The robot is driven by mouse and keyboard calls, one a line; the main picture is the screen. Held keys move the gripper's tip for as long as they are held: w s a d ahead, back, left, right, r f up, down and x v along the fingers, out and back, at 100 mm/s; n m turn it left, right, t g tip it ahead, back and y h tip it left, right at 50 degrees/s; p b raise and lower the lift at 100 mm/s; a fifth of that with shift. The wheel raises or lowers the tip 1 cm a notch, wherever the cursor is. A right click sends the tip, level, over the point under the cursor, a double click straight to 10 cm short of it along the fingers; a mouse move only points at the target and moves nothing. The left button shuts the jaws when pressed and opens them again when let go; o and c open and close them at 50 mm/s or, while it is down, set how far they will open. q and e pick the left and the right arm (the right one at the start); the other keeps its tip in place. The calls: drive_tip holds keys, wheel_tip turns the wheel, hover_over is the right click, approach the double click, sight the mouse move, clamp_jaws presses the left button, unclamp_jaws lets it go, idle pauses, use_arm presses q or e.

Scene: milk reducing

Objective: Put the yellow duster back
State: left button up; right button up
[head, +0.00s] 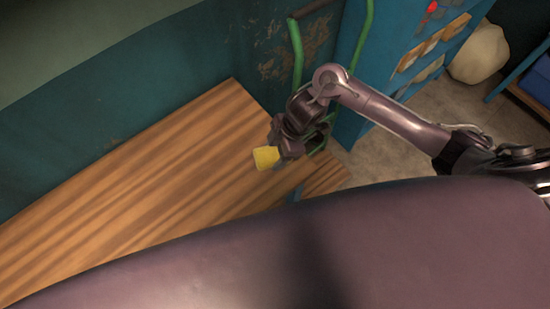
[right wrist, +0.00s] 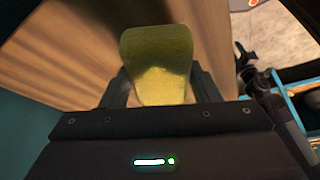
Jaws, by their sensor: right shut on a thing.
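The yellow duster (head: 266,157) is at the end of my right arm, over the wooden tabletop near its right end. My right gripper (head: 282,151) is shut on it. In the right wrist view the duster (right wrist: 158,62) sits between the two dark fingers of the gripper (right wrist: 160,92). It looks like a soft yellow block, its upper part in shade. I cannot tell whether the duster touches the tabletop. My left gripper is in neither view.
The striped wooden table (head: 120,205) is bare across its left and middle. A worn teal wall (head: 110,125) runs behind it. A green tubular frame (head: 297,55) and a blue cabinet (head: 385,45) stand beyond the table's right end. A pale sack (head: 478,55) sits on the floor.

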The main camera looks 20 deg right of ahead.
sight(275, 160)
wheel_tip(275, 160, down, 5)
drive_tip(key=shift+r, duration=0.1)
drive_tip(key=o, duration=0.9)
drive_tip(key=v, duration=1.2)
drive_tip(key=shift+b, duration=0.4)
